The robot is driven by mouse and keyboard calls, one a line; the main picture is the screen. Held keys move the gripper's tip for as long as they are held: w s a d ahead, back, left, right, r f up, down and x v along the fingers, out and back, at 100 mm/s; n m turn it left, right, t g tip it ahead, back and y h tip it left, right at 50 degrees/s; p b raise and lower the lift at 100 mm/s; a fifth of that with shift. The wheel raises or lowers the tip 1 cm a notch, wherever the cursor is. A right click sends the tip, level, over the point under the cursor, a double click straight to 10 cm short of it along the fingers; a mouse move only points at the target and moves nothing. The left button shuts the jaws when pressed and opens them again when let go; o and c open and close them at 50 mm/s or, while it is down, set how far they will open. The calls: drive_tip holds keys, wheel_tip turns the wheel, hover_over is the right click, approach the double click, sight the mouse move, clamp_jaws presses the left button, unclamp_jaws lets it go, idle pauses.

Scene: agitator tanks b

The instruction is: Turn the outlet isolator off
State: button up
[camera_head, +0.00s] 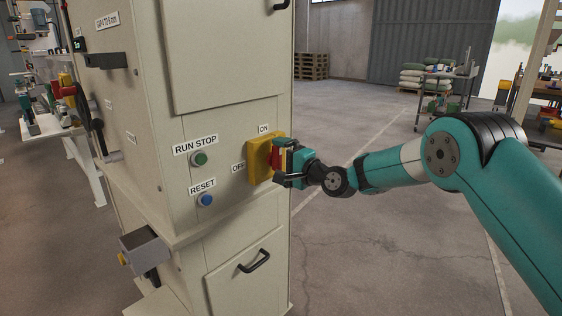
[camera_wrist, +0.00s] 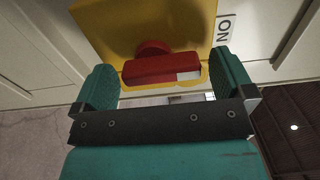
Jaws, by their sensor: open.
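The isolator is a yellow plate (camera_head: 258,160) with a red handle (camera_head: 275,157) on the front of a cream cabinet. An ON label (camera_head: 265,128) is above it and an OFF label (camera_head: 238,167) is to its left. In the wrist view, the red handle (camera_wrist: 160,70) lies crosswise on the yellow plate (camera_wrist: 112,22), with a pale patch at its right end toward the ON label (camera_wrist: 224,28). My gripper (camera_head: 285,160) is open at the handle. In the wrist view its fingers (camera_wrist: 162,85) stand either side of the handle; contact is unclear.
A green RUN STOP button (camera_head: 199,158) and a blue RESET button (camera_head: 205,200) sit left of the isolator. A black door handle (camera_head: 254,261) is below, and a grey box (camera_head: 145,248) juts out low on the left.

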drive_tip(key=shift+a, duration=0.2)
drive_tip(key=shift+c, duration=0.2)
drive_tip(key=c, duration=0.8)
